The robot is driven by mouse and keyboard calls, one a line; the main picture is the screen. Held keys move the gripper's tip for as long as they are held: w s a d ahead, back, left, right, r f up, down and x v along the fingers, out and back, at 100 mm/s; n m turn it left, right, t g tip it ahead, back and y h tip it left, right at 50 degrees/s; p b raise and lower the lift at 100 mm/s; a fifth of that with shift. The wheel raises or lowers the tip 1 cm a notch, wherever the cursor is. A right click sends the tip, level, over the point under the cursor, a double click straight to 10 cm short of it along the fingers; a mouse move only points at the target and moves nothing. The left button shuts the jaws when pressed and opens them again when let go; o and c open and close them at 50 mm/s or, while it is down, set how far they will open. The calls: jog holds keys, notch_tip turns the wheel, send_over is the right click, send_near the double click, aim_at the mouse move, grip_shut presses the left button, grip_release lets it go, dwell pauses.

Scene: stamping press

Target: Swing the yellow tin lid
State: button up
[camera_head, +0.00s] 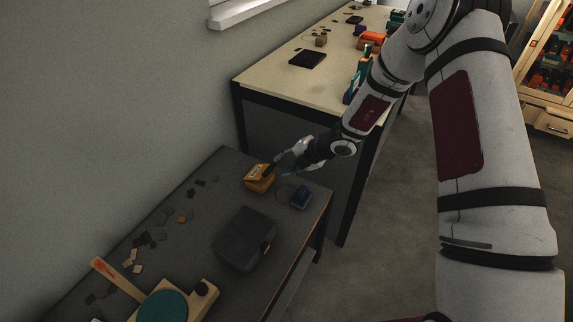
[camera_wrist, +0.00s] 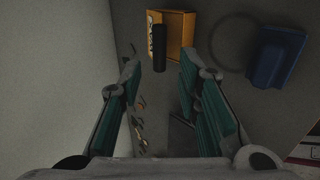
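The yellow tin (camera_head: 258,181) stands near the far end of the dark low table. In the wrist view the tin (camera_wrist: 183,32) is at the top centre, and its inner walls show, so it looks at least partly open. Its lid (camera_wrist: 152,20) seems to be the lettered panel on the left, with a dark bar (camera_wrist: 159,48) in front of it. My gripper (camera_wrist: 159,68) is open, its two teal-padded fingers apart, with the bar just beyond and between the fingertips. In the head view my gripper (camera_head: 277,166) is close beside the tin; contact cannot be told.
A blue box (camera_head: 301,197) with a cable loop stands right of the tin. A dark case (camera_head: 244,239) lies nearer, and small chips (camera_head: 146,238) are scattered along the wall side. A wooden stand with a teal disc (camera_head: 163,306) is at the front. A taller table (camera_head: 275,83) stands behind.

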aim_at(271, 169)
jog(key=b+x, duration=0.6)
jog(key=x, duration=0.2)
jog(key=shift+c, duration=0.2)
jog(key=shift+s+r, duration=0.1)
jog(key=shift+r, duration=0.05)
grip_shut()
